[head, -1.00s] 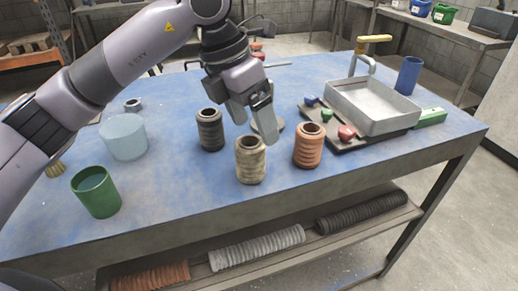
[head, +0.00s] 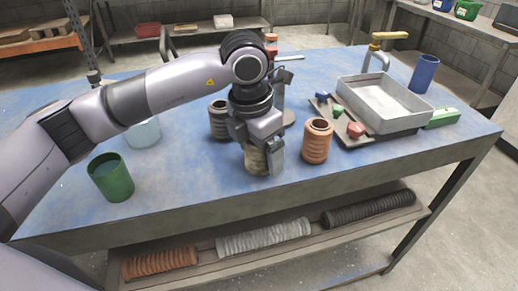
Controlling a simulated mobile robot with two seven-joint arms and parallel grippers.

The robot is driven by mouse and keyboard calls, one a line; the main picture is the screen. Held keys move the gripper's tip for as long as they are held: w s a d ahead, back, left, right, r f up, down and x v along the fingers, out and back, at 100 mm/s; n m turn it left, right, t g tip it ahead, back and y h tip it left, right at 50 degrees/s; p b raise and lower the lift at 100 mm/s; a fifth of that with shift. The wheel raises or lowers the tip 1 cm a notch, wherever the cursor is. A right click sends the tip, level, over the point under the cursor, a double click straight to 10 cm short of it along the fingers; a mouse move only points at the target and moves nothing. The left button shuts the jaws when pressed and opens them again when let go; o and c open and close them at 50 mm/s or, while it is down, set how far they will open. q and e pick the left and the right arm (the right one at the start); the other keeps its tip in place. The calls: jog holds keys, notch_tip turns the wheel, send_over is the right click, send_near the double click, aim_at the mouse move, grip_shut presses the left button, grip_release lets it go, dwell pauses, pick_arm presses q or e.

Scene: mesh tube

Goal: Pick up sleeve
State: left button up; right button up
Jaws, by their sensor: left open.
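Three short ribbed sleeves stand upright on the blue table. The tan sleeve (head: 257,163) is nearest the front edge, the black one (head: 219,124) is behind it to the left, and the copper one (head: 317,142) is to the right. My left gripper (head: 264,160) is open and points down over the tan sleeve, with its fingers at the sleeve's upper part. The gripper hides the top of the tan sleeve, and I cannot tell whether the fingers touch it. My right gripper is not in view.
A green cup (head: 111,178) and a pale translucent container (head: 144,132) stand at left. A grey sink tray (head: 384,101), a blue cup (head: 424,74) and a green block (head: 443,118) are at right. Ribbed tubes (head: 264,238) lie on the lower shelf.

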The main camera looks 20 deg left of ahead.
pick_arm(q)
jog(key=c, duration=1.1)
jog(key=shift+r, duration=0.2)
